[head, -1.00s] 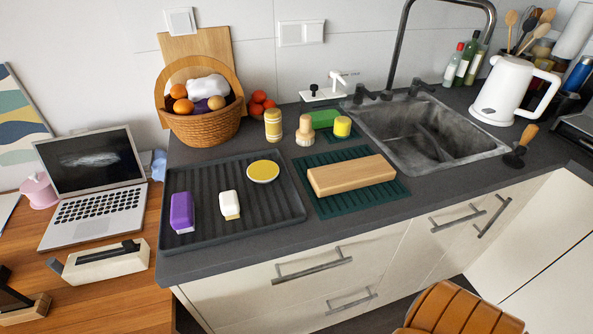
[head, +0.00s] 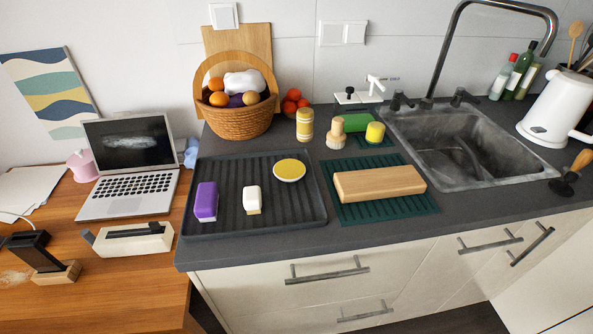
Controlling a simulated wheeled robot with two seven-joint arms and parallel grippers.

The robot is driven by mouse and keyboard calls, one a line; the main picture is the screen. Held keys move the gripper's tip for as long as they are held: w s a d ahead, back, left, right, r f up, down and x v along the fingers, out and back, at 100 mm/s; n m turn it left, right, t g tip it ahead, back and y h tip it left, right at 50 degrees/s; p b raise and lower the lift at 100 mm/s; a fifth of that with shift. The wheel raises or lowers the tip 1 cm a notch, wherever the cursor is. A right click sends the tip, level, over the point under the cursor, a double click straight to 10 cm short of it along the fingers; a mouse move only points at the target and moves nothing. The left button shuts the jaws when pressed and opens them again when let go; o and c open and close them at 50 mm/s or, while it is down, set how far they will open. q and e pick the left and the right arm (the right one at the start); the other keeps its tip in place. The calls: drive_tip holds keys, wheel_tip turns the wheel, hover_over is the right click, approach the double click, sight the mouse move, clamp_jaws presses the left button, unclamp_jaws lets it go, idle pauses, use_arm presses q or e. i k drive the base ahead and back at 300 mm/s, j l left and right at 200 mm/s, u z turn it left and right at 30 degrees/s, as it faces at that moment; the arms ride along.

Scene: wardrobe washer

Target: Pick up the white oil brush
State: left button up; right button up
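A small white block-like item with a tan lower edge (head: 252,200) lies on the black ribbed tray (head: 308,212) on the counter. It looks like the white oil brush. A purple item (head: 206,201) lies to its left, and a round yellow-topped dish (head: 289,170) lies behind it to the right, both on the same tray. A brush with a wooden knob and pale bristles (head: 336,133) stands behind the tray. Neither of my grippers is in view.
A wooden block (head: 380,183) lies on a green ribbed mat (head: 385,213) right of the tray. A fruit basket (head: 240,122) stands behind it. The sink (head: 455,150) and white kettle (head: 550,110) are at right. A laptop (head: 128,165) is on the wooden desk at left.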

sight(252, 195)
drive_tip(key=i+l+u, duration=0.1)
drive_tip(key=l+u, duration=0.35)
drive_tip(key=l, duration=0.2)
drive_tip(key=l+u, duration=0.45)
drive_tip(key=l, duration=0.2)
drive_tip(key=k, duration=0.05)
